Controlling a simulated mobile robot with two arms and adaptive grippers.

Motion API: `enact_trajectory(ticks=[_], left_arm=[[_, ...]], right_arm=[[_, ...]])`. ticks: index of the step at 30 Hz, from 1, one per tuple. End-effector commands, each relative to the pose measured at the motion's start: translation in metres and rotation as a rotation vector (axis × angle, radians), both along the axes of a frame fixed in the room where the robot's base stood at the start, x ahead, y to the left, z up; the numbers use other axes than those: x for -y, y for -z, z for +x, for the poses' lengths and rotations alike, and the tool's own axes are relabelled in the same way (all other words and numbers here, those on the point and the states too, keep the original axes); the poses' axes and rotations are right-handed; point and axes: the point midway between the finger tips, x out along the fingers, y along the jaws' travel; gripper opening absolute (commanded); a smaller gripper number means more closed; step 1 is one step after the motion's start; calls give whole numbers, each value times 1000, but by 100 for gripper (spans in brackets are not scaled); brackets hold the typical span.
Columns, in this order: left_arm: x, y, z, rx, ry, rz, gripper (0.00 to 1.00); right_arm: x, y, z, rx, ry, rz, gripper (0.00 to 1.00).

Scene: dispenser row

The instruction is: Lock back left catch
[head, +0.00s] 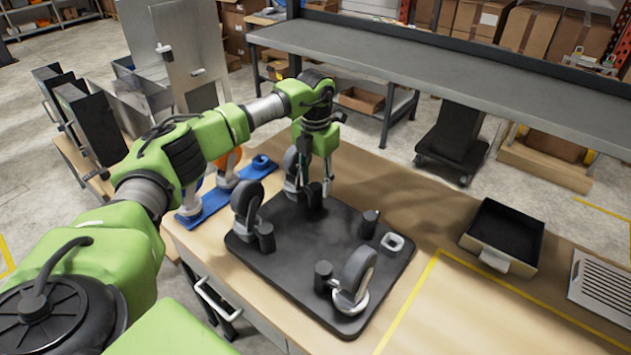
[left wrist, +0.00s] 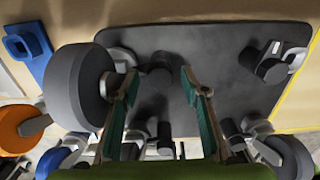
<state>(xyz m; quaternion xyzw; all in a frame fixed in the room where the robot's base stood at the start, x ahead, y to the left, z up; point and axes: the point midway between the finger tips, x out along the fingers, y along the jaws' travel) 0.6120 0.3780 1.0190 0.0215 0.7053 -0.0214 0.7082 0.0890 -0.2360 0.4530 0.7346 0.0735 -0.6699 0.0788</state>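A dark baseplate (head: 290,258) on the bench carries wheeled casters with black, knob-like catches beside them. The back left catch (head: 314,195) stands by the back left caster (head: 291,168). My left gripper (head: 321,182) points down at this corner. In the left wrist view my left gripper (left wrist: 160,80) has its fingers apart. The catch (left wrist: 160,68) shows between and beyond the fingertips, with the caster wheel (left wrist: 75,86) just left of them. I cannot tell whether a finger touches the catch, or its lock position. My right gripper is not in view.
The front left caster (head: 246,208) and front right caster (head: 354,276) stand on the plate.

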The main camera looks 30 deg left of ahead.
Motion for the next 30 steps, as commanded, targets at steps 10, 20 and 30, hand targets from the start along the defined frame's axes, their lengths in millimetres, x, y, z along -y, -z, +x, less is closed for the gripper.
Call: enact_trajectory(ticks=[10, 20, 30], left_arm=[[0, -7, 0, -1, 2, 0, 41], [0, -73, 0, 3, 1, 0, 41], [1, -117, -1, -1, 1, 0, 41]], right_arm=[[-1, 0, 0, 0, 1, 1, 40], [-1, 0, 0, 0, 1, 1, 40], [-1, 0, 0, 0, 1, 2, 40]])
